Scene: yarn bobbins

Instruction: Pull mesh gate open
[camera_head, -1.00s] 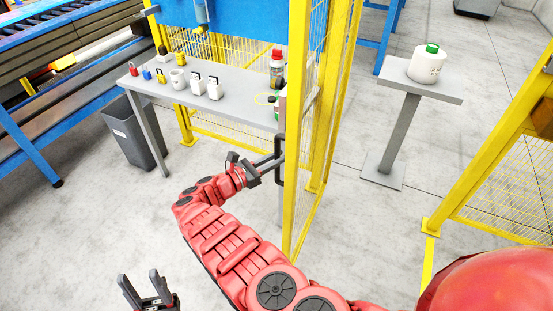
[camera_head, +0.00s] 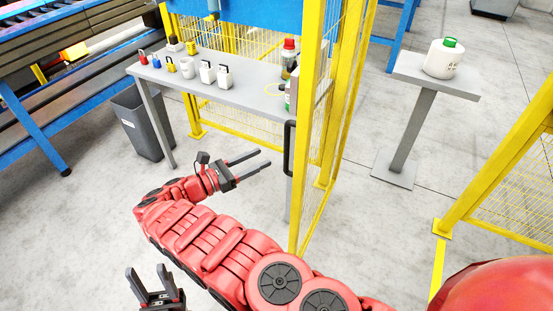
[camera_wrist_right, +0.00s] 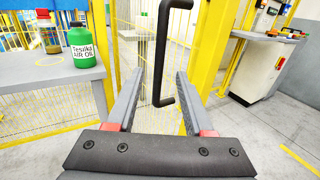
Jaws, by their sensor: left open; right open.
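The mesh gate has a yellow frame (camera_head: 309,130) and shows nearly edge-on in the head view. Its black bar handle (camera_head: 289,148) stands upright on the gate's left side. My right gripper (camera_head: 263,160) is open and empty, its fingers pointing at the handle with a small gap between. In the right wrist view the handle (camera_wrist_right: 158,60) appears between the open fingers (camera_wrist_right: 160,75), ahead of them and not gripped. My left gripper (camera_head: 147,271) is open and empty, low at the bottom left, far from the gate.
A grey table (camera_head: 235,95) with padlocks, a cup and bottles stands behind the gripper, left of the gate. A grey bin (camera_head: 143,125) stands under its left end. A pedestal (camera_head: 405,140) holds a white container (camera_head: 443,58) at right.

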